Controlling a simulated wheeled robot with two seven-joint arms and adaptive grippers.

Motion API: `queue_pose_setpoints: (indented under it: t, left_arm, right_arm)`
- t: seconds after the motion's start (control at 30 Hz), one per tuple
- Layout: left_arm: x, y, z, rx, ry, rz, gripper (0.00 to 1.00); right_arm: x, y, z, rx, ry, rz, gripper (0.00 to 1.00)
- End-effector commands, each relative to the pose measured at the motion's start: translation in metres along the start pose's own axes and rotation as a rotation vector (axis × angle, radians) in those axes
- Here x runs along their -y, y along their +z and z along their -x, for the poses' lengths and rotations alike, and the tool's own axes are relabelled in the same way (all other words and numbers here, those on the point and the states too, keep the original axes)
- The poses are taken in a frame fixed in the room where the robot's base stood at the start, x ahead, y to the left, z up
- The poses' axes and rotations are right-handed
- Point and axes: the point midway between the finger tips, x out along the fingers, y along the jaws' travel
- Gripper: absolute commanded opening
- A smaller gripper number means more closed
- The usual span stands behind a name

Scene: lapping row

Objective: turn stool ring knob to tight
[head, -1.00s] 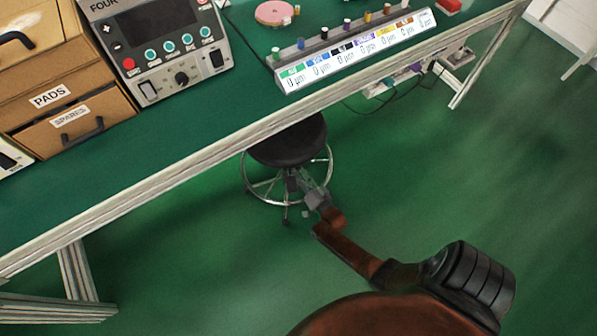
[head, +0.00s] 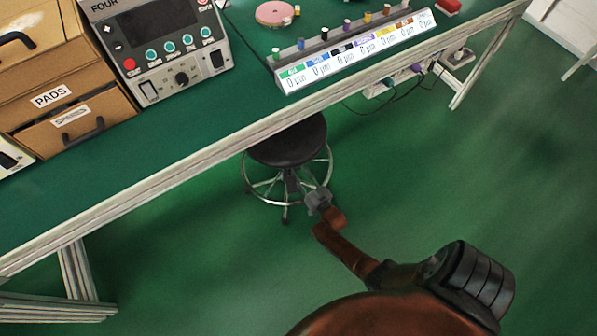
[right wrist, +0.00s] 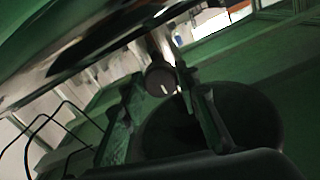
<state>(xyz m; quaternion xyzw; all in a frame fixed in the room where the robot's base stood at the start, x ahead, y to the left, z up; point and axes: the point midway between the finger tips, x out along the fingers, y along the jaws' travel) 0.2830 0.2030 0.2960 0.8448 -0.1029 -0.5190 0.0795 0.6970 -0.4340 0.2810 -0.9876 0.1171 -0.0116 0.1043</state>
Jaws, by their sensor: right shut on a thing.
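The stool has a round dark seat (head: 292,146) and a shiny metal foot ring (head: 263,201) near the floor, partly under the bench edge. My right gripper (head: 303,186) reaches the stool's column at ring height, with its arm coming in from the lower right. In the right wrist view a dark round knob (right wrist: 160,79) sits between the tips of my right gripper (right wrist: 163,85), which is shut on it. The knob is hidden behind the gripper in the head view, and no tight mark is readable. My left gripper is not in view.
The bench edge (head: 190,170) runs diagonally above and beside the stool. A control box (head: 160,45), cardboard drawers (head: 75,115) and a labelled rack (head: 355,52) stand on the bench. Cables (head: 400,90) hang under it. The green floor to the right is clear.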

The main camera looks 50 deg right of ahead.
Motion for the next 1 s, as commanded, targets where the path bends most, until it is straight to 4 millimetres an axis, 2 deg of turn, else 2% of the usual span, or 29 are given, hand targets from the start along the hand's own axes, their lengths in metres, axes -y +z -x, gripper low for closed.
queue_pose_setpoints:
  t: [0.3, 0.33, 0.57, 0.87, 1.0]
  left_arm:
    - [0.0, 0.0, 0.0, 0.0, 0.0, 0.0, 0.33]
    - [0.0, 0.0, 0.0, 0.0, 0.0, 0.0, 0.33]
    - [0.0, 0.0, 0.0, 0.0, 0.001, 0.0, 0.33]
    - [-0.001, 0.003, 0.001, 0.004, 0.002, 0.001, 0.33]
    - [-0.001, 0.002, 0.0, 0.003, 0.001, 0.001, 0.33]
  right_arm:
    - [0.001, -0.003, -0.002, -0.006, -0.003, 0.003, 0.05]
    - [0.001, -0.003, -0.002, -0.006, -0.003, 0.003, 0.31]
    - [0.001, -0.002, -0.001, -0.003, -0.001, 0.002, 0.47]
    - [0.0, 0.0, 0.001, -0.001, 0.0, 0.001, 0.47]
    - [-0.001, 0.001, 0.015, 0.0, 0.001, 0.0, 0.47]
